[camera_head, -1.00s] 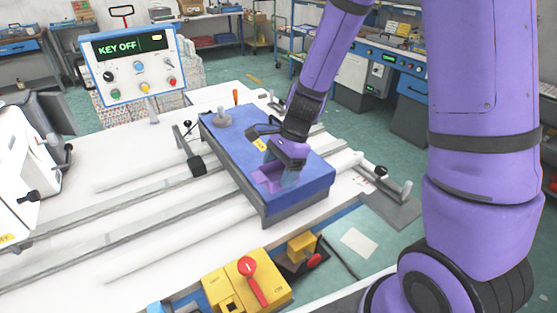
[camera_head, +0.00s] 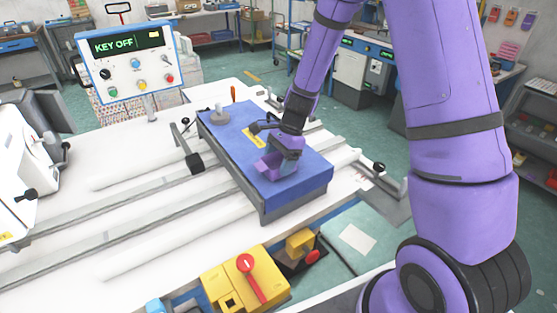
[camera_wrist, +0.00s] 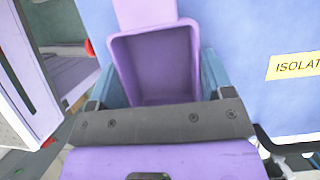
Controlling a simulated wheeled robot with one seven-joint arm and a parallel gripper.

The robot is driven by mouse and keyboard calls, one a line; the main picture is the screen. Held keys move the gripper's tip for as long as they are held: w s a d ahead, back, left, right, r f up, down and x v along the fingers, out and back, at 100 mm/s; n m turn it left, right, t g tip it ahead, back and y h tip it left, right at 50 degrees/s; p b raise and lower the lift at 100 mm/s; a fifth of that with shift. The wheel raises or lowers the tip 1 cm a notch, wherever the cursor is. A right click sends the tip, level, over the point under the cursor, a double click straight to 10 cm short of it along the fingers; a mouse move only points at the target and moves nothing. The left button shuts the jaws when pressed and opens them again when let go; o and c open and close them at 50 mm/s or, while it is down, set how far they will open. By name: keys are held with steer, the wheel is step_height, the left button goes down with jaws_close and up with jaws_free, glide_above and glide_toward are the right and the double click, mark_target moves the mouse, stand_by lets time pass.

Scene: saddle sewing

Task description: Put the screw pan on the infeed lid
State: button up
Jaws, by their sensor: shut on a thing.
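The screw pan is a small purple open tray (camera_head: 266,167) at my gripper (camera_head: 282,160), over the right part of the blue infeed lid (camera_head: 240,150). In the wrist view, the pan (camera_wrist: 152,62) sits between the two blue-grey fingers of my gripper (camera_wrist: 160,82), which is shut on it. Its inside looks empty. The blue lid surface (camera_wrist: 240,40) lies behind it, with a yellow label at the right. The pan is low over the lid; I cannot tell whether its underside touches it.
A grey round knob (camera_head: 219,117) stands on the lid's far left part. A black-handled clamp (camera_head: 192,158) stands left of the lid. A yellow switch box (camera_head: 243,283) with a red lever is in front. A control panel (camera_head: 130,62) reads KEY OFF.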

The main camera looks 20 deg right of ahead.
steer(key=shift+f, duration=0.1)
steer(key=o, duration=0.9)
steer(key=shift+o, duration=0.2)
steer(key=s+v, duration=0.1)
steer(key=v, duration=1.1)
steer(key=s+r+n+t+h, duration=0.2)
steer(key=s+r+n, duration=0.6)
steer(key=s+r, duration=0.45)
steer(key=s+d+r+n+t+h, duration=0.1)
steer(key=s+r+n+t, duration=0.1)
steer(key=s, duration=0.4)
steer(key=s+d+r+n+t+h, duration=0.1)
steer(key=s+r+n+t, duration=0.1)
steer(key=s+r+n, duration=0.3)
steer(key=shift+s+d+n, duration=0.15)
steer(key=shift+s+n, duration=0.25)
steer(key=shift+s, duration=0.8)
